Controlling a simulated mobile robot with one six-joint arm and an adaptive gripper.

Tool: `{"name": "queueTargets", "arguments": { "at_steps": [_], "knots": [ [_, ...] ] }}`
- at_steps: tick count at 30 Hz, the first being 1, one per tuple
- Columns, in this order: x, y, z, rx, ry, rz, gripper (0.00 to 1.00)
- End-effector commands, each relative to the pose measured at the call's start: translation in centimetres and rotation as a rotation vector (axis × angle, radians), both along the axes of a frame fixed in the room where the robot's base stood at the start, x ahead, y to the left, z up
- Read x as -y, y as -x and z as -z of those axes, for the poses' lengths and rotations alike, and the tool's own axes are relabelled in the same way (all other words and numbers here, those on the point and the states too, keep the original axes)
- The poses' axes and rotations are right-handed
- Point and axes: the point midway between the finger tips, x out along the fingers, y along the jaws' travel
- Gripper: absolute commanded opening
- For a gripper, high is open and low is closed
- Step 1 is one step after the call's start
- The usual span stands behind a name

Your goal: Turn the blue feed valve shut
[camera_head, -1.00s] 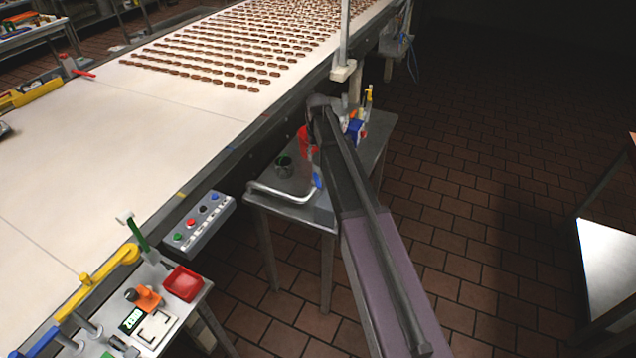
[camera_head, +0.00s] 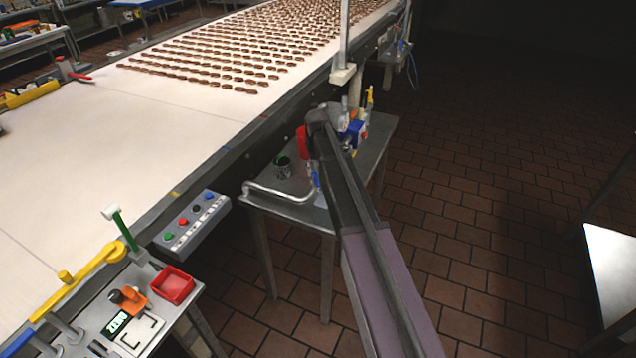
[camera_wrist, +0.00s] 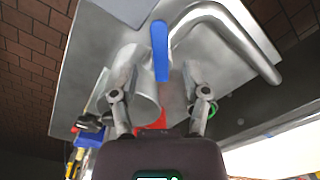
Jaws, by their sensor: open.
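The blue feed valve handle (camera_wrist: 160,50) is a flat blue lever at the top centre of the wrist view, by a bent silver pipe (camera_wrist: 235,40). In the head view a small blue patch, seemingly the same handle (camera_head: 313,169), shows at the pipe's end beside my arm. My gripper (camera_wrist: 160,72) is open in the wrist view. Its two fingers stand left and right of the handle's lower end, with gaps on both sides; I cannot tell the depth between them. In the head view my arm hides the gripper's fingers.
The pipe and valve are at a grey metal table (camera_head: 290,205) beside the conveyor (camera_head: 150,115). A button panel (camera_head: 190,222) is at left.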

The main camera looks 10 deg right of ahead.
Motion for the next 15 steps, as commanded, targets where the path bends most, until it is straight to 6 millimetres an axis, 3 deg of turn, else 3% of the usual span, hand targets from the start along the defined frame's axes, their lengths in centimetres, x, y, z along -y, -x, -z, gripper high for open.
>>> {"name": "queueTargets", "arguments": {
  "at_steps": [6,15],
  "knots": [
    [-0.1,0.0,2.1,0.000,0.000,-0.001,0.60],
    [-0.1,0.0,3.3,0.000,0.000,-0.001,0.60]
  ]
}}
